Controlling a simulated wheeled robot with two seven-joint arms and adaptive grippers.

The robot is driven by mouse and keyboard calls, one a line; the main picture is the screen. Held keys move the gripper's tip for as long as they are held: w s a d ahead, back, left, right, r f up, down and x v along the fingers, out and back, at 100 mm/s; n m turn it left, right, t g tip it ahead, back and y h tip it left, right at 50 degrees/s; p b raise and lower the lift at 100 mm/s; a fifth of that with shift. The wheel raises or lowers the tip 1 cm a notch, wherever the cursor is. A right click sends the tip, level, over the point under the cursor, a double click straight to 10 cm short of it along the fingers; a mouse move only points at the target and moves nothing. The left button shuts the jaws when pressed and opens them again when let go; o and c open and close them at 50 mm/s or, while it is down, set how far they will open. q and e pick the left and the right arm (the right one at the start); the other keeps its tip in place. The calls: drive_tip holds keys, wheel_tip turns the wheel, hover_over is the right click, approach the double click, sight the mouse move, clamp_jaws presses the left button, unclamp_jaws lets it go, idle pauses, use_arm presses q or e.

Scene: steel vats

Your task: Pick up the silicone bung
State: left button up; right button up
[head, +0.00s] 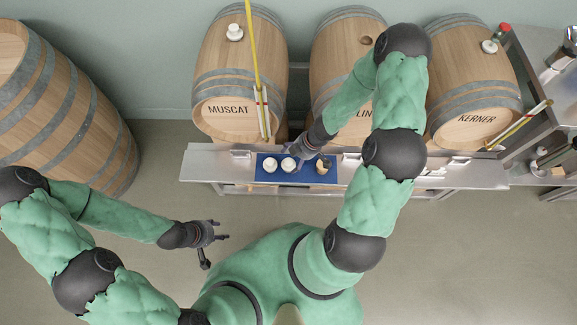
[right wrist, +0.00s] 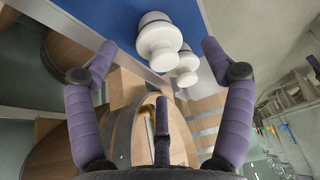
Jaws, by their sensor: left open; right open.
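Two white silicone bungs, a left one (head: 270,165) and one beside it (head: 288,164), stand on the blue mat (head: 297,178). A tan bung-like piece (head: 323,168) stands at the mat's right. My right gripper (head: 303,152) is over the mat's back edge, close to the second white bung, and partly hidden by its wrist. In the right wrist view, the nearer white bung (right wrist: 158,40) lies between and beyond the spread fingers (right wrist: 156,62), untouched; another white bung (right wrist: 187,68) is behind it. My left gripper (head: 214,240) is open and empty, away from the bench.
The mat lies on a steel bench (head: 215,165) before three barrels. The Muscat barrel (head: 240,75) and Kerner barrel (head: 475,80) carry white bungs; the middle barrel (head: 335,50) has an open hole (head: 366,40). The front floor is clear.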

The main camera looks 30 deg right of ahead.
sight(290, 161)
drive_tip(key=shift+b+x, duration=2.35)
drive_tip(key=shift+x, duration=0.25)
drive_tip(key=shift+a+r, duration=0.1)
drive_tip(key=c, duration=1.3)
drive_tip(key=shift+r, duration=0.2)
